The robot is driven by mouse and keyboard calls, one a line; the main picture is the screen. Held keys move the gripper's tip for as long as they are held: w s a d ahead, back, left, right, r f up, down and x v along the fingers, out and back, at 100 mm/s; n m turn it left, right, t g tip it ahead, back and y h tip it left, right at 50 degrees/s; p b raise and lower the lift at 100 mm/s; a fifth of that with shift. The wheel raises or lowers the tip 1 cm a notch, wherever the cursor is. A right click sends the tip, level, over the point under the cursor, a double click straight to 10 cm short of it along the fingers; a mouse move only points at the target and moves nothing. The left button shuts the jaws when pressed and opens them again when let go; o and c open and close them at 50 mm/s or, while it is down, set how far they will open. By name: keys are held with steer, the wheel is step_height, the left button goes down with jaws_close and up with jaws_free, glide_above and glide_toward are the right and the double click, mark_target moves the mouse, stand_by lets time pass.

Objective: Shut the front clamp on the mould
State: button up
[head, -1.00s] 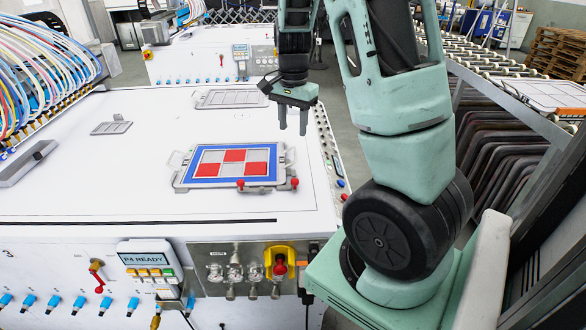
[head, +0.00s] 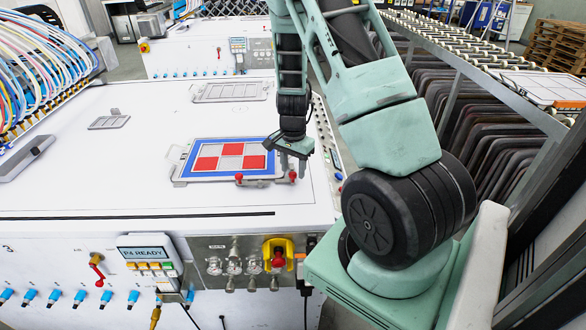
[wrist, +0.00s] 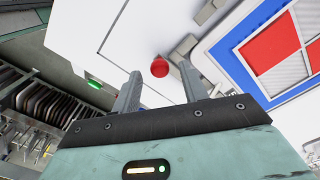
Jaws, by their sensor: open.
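The mould (head: 176,178) is a grey frame lying flat on the white table, with a blue border and red and grey squares. The front clamp is a grey bar along its near edge, with one red knob (head: 239,178) near the middle. Its right end, beyond the mould's near right corner, carries a red ball (head: 292,175). My gripper (head: 293,169) points down at that ball with its fingers apart. In the wrist view the red ball (wrist: 159,68) shows between the two open fingers (wrist: 158,72), with no visible contact. The mould's corner also shows there (wrist: 225,70).
A grey bar (head: 25,155) and colored hoses (head: 40,60) are at the left. A control panel (head: 147,253) is on the front face.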

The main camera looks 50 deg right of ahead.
steer(key=shift+f, duration=0.4)
jaws_close()
